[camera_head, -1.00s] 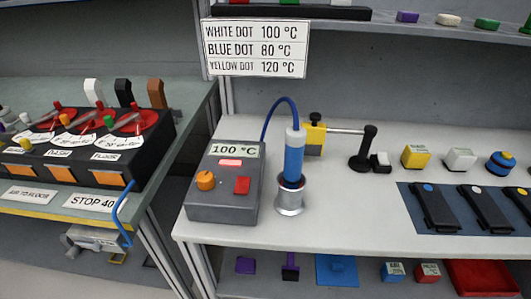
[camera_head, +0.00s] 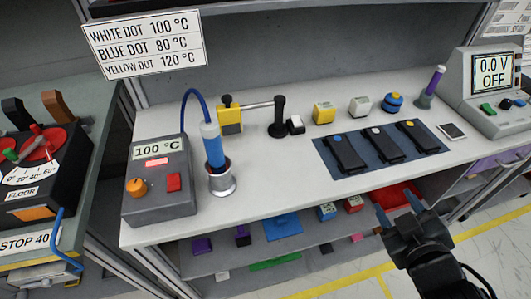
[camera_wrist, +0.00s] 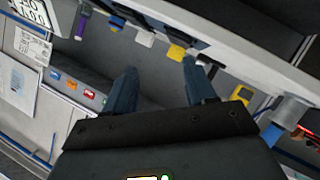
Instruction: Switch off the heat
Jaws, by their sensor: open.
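The grey heat station (camera_head: 160,185) stands at the left end of the white bench in the head view. Its display (camera_head: 152,150) reads 100 °C and a red light (camera_head: 157,163) below it glows. It has an orange knob (camera_head: 136,187) and a red button (camera_head: 174,182). A blue-handled hot tool (camera_head: 212,145) on a blue cable stands upright in a metal holder (camera_head: 222,184). My gripper (camera_head: 395,215) is open and empty at the lower right, in front of the bench and far from the station. Its two fingers also show in the wrist view (camera_wrist: 158,80).
A blue mat (camera_head: 335,170) with several black holders lies mid-bench. Coloured blocks and a black-armed stand (camera_head: 278,120) are behind. A meter (camera_head: 483,90) reading 0.0 V OFF stands far right. A lower shelf holds small parts and a red tray (camera_head: 398,194). The floor in front is open.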

